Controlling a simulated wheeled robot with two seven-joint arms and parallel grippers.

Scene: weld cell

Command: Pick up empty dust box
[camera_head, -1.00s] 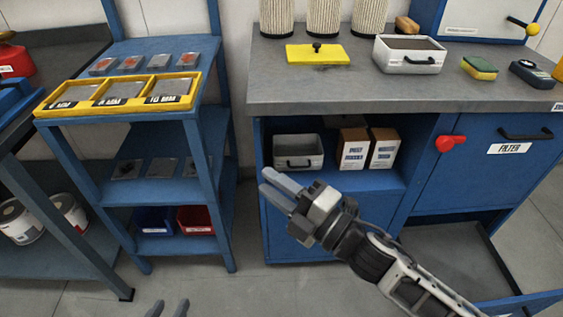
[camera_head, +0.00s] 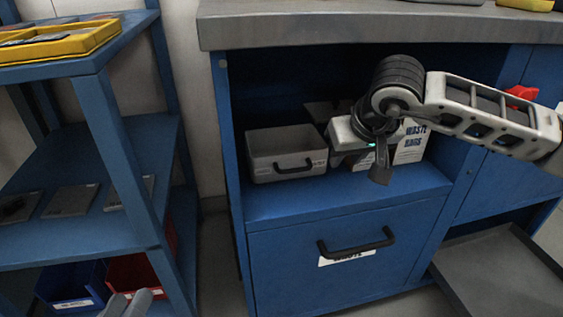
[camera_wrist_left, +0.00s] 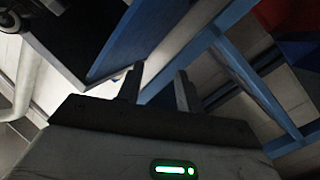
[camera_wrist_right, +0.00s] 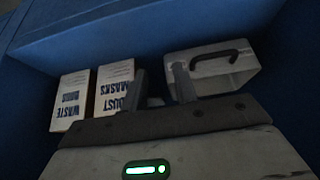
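A light grey dust box (camera_head: 264,162) with a black front handle stands upright on the left of the cabinet's open shelf. Its inside is only partly visible. My right gripper (camera_head: 322,112) reaches into the shelf space to the right of the box, with its fingertips hard to make out in the head view. In the right wrist view its fingers (camera_wrist_right: 161,84) are apart with nothing gripped. One finger overlaps the edge of the dust box (camera_wrist_right: 225,72) in that picture; contact cannot be told. My left gripper (camera_head: 127,303) is low at the left, open and empty (camera_wrist_left: 158,88).
Waste bags and dust masks cartons (camera_wrist_right: 70,98) stand beside the box, partly behind my right gripper. The shelf (camera_head: 290,198) is clear in front. The worktop (camera_head: 300,28) overhangs above. A waste drawer (camera_head: 340,270) is below. A blue rack (camera_head: 60,190) stands left.

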